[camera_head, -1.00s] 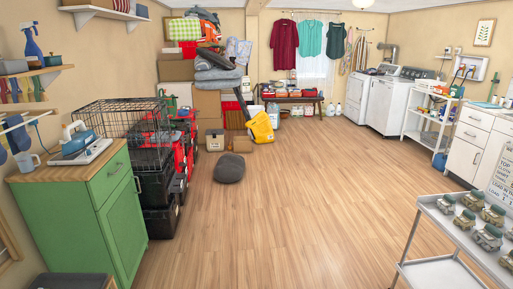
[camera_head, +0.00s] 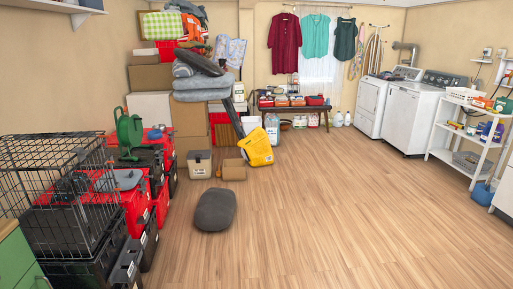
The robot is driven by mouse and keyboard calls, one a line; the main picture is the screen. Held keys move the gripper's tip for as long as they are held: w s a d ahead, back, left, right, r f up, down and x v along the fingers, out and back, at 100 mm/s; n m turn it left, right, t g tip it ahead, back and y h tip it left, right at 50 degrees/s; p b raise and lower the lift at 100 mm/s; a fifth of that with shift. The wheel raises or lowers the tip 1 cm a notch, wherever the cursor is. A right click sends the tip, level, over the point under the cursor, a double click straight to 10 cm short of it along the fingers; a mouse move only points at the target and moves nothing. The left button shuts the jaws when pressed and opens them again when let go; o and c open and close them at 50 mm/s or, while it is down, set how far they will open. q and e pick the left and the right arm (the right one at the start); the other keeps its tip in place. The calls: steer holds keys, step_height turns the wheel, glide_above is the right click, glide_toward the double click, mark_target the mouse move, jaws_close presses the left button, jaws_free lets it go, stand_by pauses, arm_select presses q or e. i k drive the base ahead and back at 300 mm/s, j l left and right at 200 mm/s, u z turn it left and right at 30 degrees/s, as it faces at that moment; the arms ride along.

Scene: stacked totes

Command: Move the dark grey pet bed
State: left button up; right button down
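A dark grey pet bed (camera_head: 215,209), a rounded cushion, lies on the wooden floor left of the middle of the head view. It lies apart from the stacked boxes behind it and the totes to its left. More grey cushions (camera_head: 203,83) are piled on the boxes at the back, with a darker flat one tilted on top. It is unclear which of these are pet beds too. Neither of my grippers shows in the head view.
A black wire crate (camera_head: 60,190) and red-and-black totes (camera_head: 135,190) line the left side. A yellow-and-grey upright item (camera_head: 257,146) leans by the boxes. A white shelf cart (camera_head: 470,135) and washers (camera_head: 412,112) stand right. The central floor is clear.

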mark_target(214, 211)
steer(key=i, duration=2.55)
steer(key=i+u, duration=0.15)
steer(key=i, duration=0.3)
steer(key=i+l+u, duration=0.15)
steer(key=i, duration=0.3)
steer(key=i+l+u, duration=0.15)
steer(key=i, duration=0.25)
